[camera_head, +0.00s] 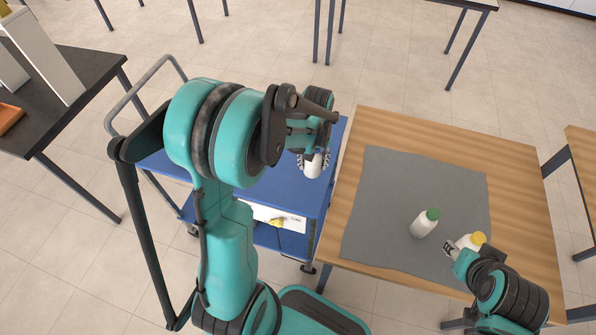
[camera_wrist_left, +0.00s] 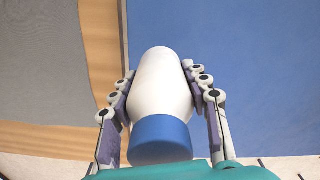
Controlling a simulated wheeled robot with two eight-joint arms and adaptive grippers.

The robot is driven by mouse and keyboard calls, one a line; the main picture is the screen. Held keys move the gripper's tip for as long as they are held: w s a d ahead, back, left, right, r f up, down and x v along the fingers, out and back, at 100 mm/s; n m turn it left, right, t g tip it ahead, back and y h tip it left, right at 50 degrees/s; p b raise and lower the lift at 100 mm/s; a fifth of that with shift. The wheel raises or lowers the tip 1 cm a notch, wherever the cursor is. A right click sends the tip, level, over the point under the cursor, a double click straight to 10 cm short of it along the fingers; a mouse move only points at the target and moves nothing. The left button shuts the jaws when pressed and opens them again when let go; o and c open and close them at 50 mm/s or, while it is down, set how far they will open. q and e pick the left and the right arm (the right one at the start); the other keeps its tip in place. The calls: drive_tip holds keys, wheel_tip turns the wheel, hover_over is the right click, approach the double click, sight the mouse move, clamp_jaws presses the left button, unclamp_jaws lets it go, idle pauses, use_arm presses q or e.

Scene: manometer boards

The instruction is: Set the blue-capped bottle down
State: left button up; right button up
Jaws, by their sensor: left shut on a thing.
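The blue-capped bottle (camera_wrist_left: 160,92) is white, and its blue cap (camera_wrist_left: 160,138) faces the wrist camera. My left gripper (camera_wrist_left: 162,88) is shut on its sides. In the head view the white bottle (camera_head: 313,166) shows below my left gripper (camera_head: 313,158), over the blue cart top (camera_head: 335,150) near its right edge; the cap is hidden there. I cannot tell whether the bottle touches the cart. My right gripper (camera_head: 453,248) is at the yellow-capped bottle (camera_head: 474,240) on the table; whether its fingers hold that bottle is unclear.
The mat's far part is clear. A yellow item and a white box (camera_head: 272,217) are on the cart's lower shelf. A dark table (camera_head: 75,75) stands at left.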

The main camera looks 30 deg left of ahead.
use_arm(q)
drive_tip(key=s+a+f, duration=0.1)
drive_tip(key=a+f, duration=0.1)
drive_tip(key=a, duration=0.1)
drive_tip(key=shift+s+b, duration=0.3)
drive_tip(key=shift+s, duration=0.05)
drive_tip(key=shift+f+b, duration=0.9)
drive_tip(key=shift+f, duration=1.05)
drive_tip(key=shift+f, duration=0.1)
drive_tip(key=o, duration=1.4)
